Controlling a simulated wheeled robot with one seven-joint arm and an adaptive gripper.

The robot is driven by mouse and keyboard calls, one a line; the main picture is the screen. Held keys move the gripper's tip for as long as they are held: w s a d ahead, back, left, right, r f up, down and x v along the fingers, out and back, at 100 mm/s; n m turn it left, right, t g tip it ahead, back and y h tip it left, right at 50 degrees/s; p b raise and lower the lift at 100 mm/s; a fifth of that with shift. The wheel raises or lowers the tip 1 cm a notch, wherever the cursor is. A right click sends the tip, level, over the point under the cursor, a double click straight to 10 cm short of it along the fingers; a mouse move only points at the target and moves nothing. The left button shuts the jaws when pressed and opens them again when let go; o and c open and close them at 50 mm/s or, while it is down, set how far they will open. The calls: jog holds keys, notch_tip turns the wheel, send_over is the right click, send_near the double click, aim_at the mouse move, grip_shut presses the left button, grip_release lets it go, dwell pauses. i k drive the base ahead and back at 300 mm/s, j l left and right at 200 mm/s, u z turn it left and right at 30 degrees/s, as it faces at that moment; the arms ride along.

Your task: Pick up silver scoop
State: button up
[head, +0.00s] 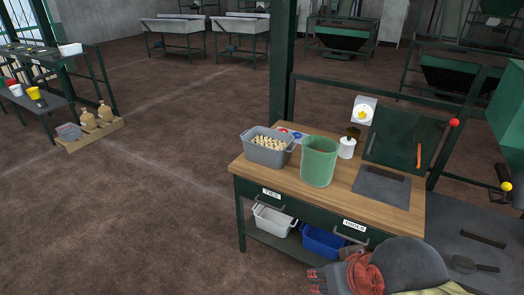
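No thing clearly silver and scoop-shaped stands out in the head view. A dark grey, flat, scoop-like thing with a short handle (469,265) lies on the grey surface at the lower right; I cannot tell whether it is the scoop. A small dark item (353,132) shows behind the white jar (347,148) on the workbench (350,200), too small to make out.
A grey bin of pale pieces (255,155) and a green bucket (319,162) stand on the workbench. A white bin (272,219) and a blue bin (321,241) sit on its lower shelf. A green post (280,65) rises behind it.

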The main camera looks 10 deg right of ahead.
aim_at(463, 264)
jog(key=z, duration=2)
jog(key=i+l+u, duration=0.15)
jog(key=i+l, duration=0.15)
jog(key=i+l+u, duration=0.15)
jog(key=i+l, duration=0.15)
jog(key=i+l+u, duration=0.15)
jog(key=l, duration=0.25)
jog(key=i+l+u, duration=0.15)
jog(key=i+l, duration=0.2)
jog(key=i+l+u, duration=0.15)
jog(key=l, duration=0.35)
jog(key=i, duration=0.05)
